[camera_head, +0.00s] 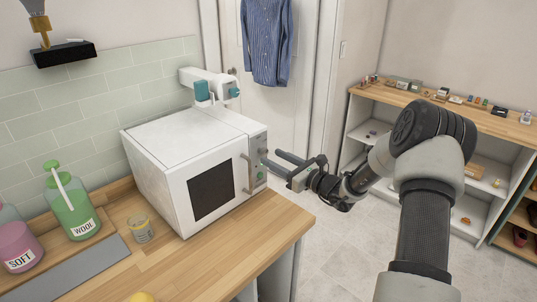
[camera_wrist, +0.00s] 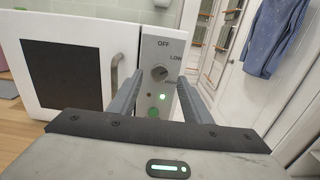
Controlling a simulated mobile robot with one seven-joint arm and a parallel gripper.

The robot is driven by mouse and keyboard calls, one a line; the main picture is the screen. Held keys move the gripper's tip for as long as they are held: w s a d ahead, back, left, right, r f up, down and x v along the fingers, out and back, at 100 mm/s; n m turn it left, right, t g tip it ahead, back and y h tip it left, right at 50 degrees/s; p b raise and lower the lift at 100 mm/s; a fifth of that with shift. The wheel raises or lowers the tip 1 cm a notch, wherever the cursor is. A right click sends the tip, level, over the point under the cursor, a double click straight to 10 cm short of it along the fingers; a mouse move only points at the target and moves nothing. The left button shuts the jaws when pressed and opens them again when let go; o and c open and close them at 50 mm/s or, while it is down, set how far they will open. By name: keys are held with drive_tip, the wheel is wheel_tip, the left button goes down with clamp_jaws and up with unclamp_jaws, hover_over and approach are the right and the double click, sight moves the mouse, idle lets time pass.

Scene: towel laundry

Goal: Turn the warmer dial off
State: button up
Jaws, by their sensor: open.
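The white warmer (camera_head: 190,165) stands on the wooden counter, its dark window and handle facing front. Its control panel is on the right side of the front. In the wrist view, the dial (camera_wrist: 159,73) is a round grey knob on the panel (camera_wrist: 155,48), below the labels OFF and LOW. A green light glows under it; I cannot tell exactly where the dial points. My gripper (camera_head: 271,158) is open in front of the panel. In the wrist view, the fingers of my gripper (camera_wrist: 158,88) reach forward on either side of the dial, with nothing held between them.
A green WOOL bottle (camera_head: 75,212), a pink SOFT bottle (camera_head: 18,247) and a small jar (camera_head: 140,228) stand on the counter (camera_head: 205,262) left of the warmer. A white and teal device (camera_head: 212,84) is behind it. A shelf unit (camera_head: 470,118) stands at right.

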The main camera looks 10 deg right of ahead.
sight(265, 154)
drive_tip(key=shift+x, duration=1.7)
drive_tip(key=c, duration=1)
